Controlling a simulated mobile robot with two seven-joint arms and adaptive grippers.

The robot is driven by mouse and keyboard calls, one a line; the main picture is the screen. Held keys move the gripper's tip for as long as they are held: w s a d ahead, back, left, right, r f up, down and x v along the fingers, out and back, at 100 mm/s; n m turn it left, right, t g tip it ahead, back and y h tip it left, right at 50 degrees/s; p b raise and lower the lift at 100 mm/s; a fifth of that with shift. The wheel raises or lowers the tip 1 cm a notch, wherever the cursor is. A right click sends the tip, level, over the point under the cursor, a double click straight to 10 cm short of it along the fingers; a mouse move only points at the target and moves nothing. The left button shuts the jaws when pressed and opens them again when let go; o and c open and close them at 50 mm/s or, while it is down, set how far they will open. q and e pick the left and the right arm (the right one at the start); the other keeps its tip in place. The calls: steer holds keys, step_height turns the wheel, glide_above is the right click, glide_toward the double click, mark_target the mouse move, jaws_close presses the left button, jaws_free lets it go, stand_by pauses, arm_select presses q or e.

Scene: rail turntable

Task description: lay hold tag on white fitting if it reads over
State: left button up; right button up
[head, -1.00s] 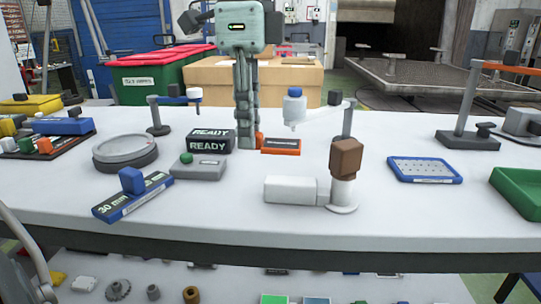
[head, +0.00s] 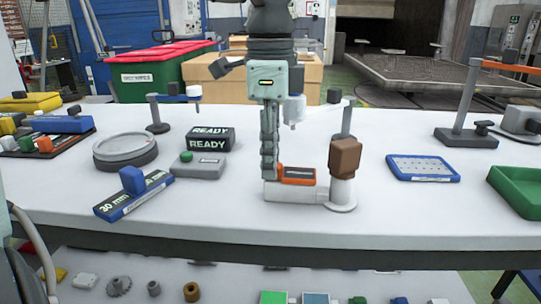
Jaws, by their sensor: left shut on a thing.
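My left gripper (head: 270,174) comes down from the top middle and is shut on an orange-edged tag with a dark face (head: 298,176). The tag is over the top of the white fitting (head: 292,194), a low block joined to an upright cylinder on a round foot. I cannot tell if the tag touches it. A brown block (head: 345,156) caps the cylinder. A dark sign (head: 208,141) reads READY, behind a grey box with a green button (head: 197,166). My right gripper is not in view.
A blue "30 mm" gauge (head: 134,197) and a round grey plate (head: 125,149) are on the left. A blue tray (head: 422,168) and a green tray (head: 518,190) are on the right, with bare table between.

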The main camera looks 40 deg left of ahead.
arm_select(q)
steer(key=shift+f, duration=0.15)
steer(key=o, duration=0.5)
steer(key=shift+c, duration=0.2)
steer(key=o, duration=0.3)
steer(key=shift+o, duration=0.2)
steer(key=shift+r, duration=0.2)
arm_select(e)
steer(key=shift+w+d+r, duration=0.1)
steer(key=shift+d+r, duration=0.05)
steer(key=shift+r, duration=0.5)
arm_select(q)
steer(key=shift+r, duration=0.25)
step_height(320, 180, up, 12)
steer(key=shift+f, duration=0.25)
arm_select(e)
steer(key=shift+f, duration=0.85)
